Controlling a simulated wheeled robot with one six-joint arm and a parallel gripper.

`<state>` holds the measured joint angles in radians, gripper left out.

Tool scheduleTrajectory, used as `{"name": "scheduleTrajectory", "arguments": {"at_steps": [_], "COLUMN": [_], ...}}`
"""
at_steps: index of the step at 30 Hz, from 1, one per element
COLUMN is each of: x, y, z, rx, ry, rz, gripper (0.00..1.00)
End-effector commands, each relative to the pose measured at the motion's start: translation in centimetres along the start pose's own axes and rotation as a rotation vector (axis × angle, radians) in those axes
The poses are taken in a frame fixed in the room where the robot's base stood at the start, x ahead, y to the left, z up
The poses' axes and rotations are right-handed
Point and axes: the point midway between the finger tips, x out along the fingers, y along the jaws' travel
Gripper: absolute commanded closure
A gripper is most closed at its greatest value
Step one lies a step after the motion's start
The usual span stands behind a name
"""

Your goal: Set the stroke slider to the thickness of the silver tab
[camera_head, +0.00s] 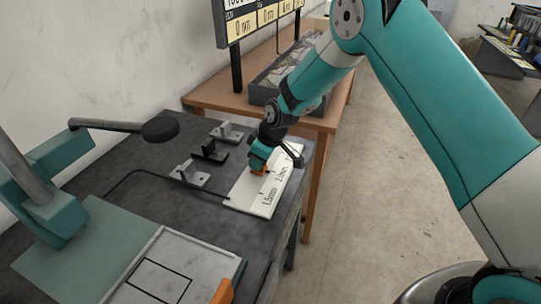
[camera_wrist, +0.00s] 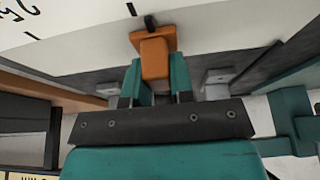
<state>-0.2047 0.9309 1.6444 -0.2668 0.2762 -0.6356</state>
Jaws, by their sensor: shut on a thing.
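The stroke slider is a white board (camera_head: 240,197) on the dark bench's right edge, with printed millimetre marks and an orange knob (camera_head: 260,172). In the head view my gripper (camera_head: 258,163) hides part of the knob and board. Left of the board stand a light grey tab (camera_head: 190,173), a black tab (camera_head: 210,150) and another grey tab (camera_head: 227,131). I cannot tell which grey one is the silver tab.
A thin black rod or cable (camera_head: 135,171) lies on the bench left of the tabs. A teal stand with a dark arm (camera_head: 105,125) is at left, near a framed plate (camera_head: 165,275). A wooden table with a grey bin (camera_head: 262,92) and a display board (camera_head: 250,20) stands behind.

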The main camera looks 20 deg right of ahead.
Motion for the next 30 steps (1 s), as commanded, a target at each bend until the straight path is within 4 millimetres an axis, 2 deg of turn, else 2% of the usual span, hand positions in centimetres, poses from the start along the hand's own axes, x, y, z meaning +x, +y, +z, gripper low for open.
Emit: {"name": "scheduleTrajectory", "arguments": {"at_steps": [1, 4, 5, 6, 8, 17, 20, 23, 30], "x": [-0.1, -0.4, -0.4, -0.5, -0.6, -0.7, -1.4, -3.0, -9.0], "y": [0.1, 0.6, 0.7, 0.9, 1.0, 1.1, 1.2, 1.2, 1.1], "z": [-0.6, -0.1, 0.0, 0.2, 0.4, 0.6, 0.6, 0.7, 0.9], "rx": [-0.012, -0.004, -0.001, 0.001, 0.005, 0.009, 0.009, 0.009, 0.01], "ry": [0.024, 0.025, 0.025, 0.025, 0.023, 0.018, 0.019, 0.02, 0.022], "rz": [0.001, 0.005, 0.006, 0.007, 0.008, 0.009, 0.011, 0.012, 0.014], "gripper": [1.0, 1.0, 0.72, 0.63, 0.51, 0.51, 0.51, 0.51, 0.51]}}
